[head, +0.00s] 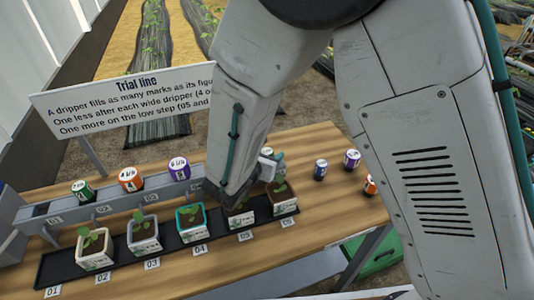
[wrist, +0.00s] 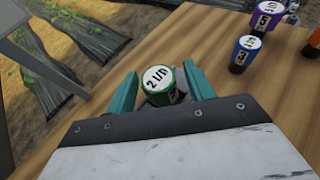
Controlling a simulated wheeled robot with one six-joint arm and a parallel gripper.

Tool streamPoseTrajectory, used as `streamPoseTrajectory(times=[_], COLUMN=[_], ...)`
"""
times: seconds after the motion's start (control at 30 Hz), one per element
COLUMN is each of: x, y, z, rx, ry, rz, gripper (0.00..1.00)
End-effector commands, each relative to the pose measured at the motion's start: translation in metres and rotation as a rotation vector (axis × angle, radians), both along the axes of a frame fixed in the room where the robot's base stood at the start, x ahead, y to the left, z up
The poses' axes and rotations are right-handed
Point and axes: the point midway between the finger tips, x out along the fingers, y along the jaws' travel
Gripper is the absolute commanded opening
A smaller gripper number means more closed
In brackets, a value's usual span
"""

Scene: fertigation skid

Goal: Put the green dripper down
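A green dripper (wrist: 160,83) with a white cap marked 2 l/h is between the teal fingers of my gripper (wrist: 159,90) in the wrist view. The fingers appear closed on its sides, with the cap facing the camera. Wood tabletop shows around it; I cannot tell how high it is above the table. In the head view my gripper (head: 268,165) is behind the rear of the planter row, mostly hidden by my arm. Another green dripper (head: 82,190) stands on the grey step at the left.
An orange (head: 130,179) and a purple dripper (head: 180,169) stand on the grey step. Several potted seedlings (head: 144,235) stand in the black tray in front. Blue (head: 320,169), purple (head: 352,159) and orange drippers (head: 369,184) stand at the table's right. A sign (head: 137,102) rises behind.

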Motion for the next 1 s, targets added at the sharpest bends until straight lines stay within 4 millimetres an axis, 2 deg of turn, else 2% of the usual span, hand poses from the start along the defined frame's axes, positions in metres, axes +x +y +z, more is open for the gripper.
streamPoseTrajectory(times=[0.27, 0.7, 0.9, 1.0], x=[-0.005, -0.076, -0.094, -0.097], y=[0.003, 0.043, 0.052, 0.053], z=[0.006, 0.039, 0.047, 0.049], rx=[0.001, 0.002, 0.000, 0.000], ry=[-0.001, 0.000, 0.000, 0.000], rz=[0.001, 0.004, 0.002, 0.000], gripper=[0.53, 0.53, 0.53, 0.53])
